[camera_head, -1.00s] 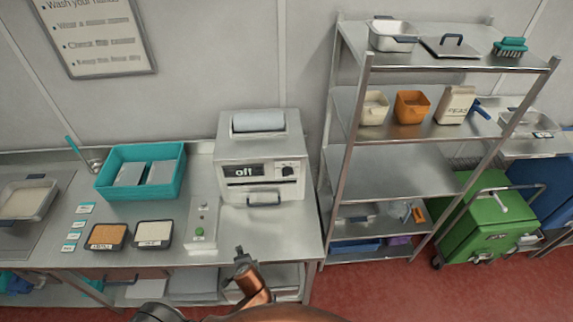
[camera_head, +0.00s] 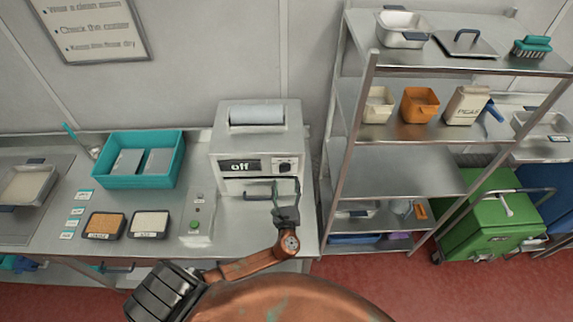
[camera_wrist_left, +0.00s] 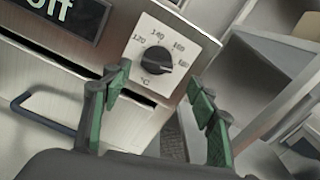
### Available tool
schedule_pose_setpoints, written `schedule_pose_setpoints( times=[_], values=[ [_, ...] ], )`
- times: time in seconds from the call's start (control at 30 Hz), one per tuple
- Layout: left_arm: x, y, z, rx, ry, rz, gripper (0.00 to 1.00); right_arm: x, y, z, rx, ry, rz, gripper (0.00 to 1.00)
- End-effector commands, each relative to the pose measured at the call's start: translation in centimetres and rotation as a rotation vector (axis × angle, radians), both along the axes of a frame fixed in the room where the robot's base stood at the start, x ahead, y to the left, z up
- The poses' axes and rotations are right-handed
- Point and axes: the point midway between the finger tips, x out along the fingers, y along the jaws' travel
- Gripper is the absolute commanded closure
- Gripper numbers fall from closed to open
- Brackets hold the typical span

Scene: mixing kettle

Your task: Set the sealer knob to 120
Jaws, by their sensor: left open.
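The sealer (camera_head: 225,140) is a pale metal box on the bench, with its display reading "off". Its black knob (camera_head: 285,167) sits on a plate at the right of the front. The knob also shows in the left wrist view (camera_wrist_left: 153,62), ringed by marks 120, 140, 160 and a partly blurred one at right, with °C below. Its exact pointer setting is hard to read. My left gripper (camera_head: 286,186) is open just in front of and below the knob. In the wrist view its green-padded fingers (camera_wrist_left: 160,76) stand either side of the knob, apparently apart from it. My right gripper is not in view.
A dark handle (camera_wrist_left: 42,115) sticks out of the sealer's front, left of my fingers. A control box with a green button (camera_head: 195,225), two small trays and a teal bin (camera_head: 140,180) stand to the left. A metal shelf rack (camera_head: 410,180) stands close on the right.

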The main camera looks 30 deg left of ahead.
Motion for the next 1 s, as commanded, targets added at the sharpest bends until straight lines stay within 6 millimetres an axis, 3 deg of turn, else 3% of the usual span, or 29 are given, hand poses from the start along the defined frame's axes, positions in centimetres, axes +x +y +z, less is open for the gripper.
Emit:
schedule_pose_setpoints(
  times=[0.03,0.17,0.43,0.6,1.0],
  values=[
    [0.5,0.5,0.1,0.001,-0.001,0.002,0.46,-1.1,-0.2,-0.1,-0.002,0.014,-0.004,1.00],
    [1.7,1.4,0.1,0.001,-0.002,0.005,0.46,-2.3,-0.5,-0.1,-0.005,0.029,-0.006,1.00],
    [4.4,2.9,0.0,-0.002,-0.002,0.004,0.46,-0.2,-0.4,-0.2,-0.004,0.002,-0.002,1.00],
    [4.3,2.7,0.0,-0.004,-0.001,0.003,0.46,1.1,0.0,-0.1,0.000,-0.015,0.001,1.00],
    [5.2,3.2,0.0,-0.003,-0.001,0.001,0.46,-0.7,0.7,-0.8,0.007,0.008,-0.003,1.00]
  ],
)
